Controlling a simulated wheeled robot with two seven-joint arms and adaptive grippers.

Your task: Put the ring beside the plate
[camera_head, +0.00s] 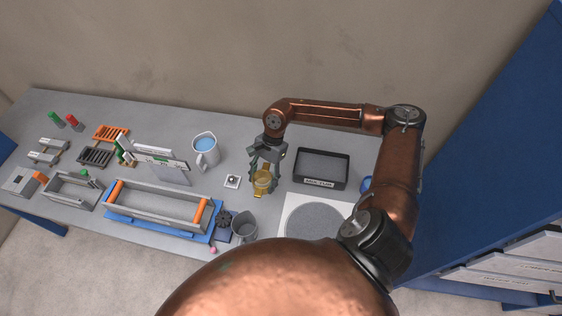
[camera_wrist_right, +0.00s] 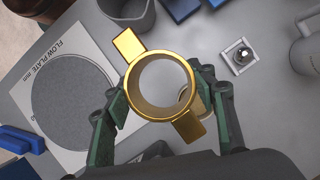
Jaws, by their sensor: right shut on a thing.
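The gold ring (camera_head: 261,181) has two flat tabs sticking out on opposite sides. My right gripper (camera_head: 265,171) is shut on it, and in the wrist view the ring (camera_wrist_right: 165,114) sits between the two green-grey fingers. It appears to be held above the grey table. The flow plate (camera_head: 292,206) is a white square with a large grey disc, to the right of the ring and nearer the front; my arm hides part of it. In the wrist view the flow plate (camera_wrist_right: 92,44) lies left of the ring, apart from it. My left gripper is not in view.
A black labelled tray (camera_head: 320,185) stands right of the gripper. A grey cup (camera_head: 244,226) stands left of the plate. A small white square with a knob (camera_head: 232,181) and a jug (camera_head: 205,151) are to the left. Bare table lies between ring and plate.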

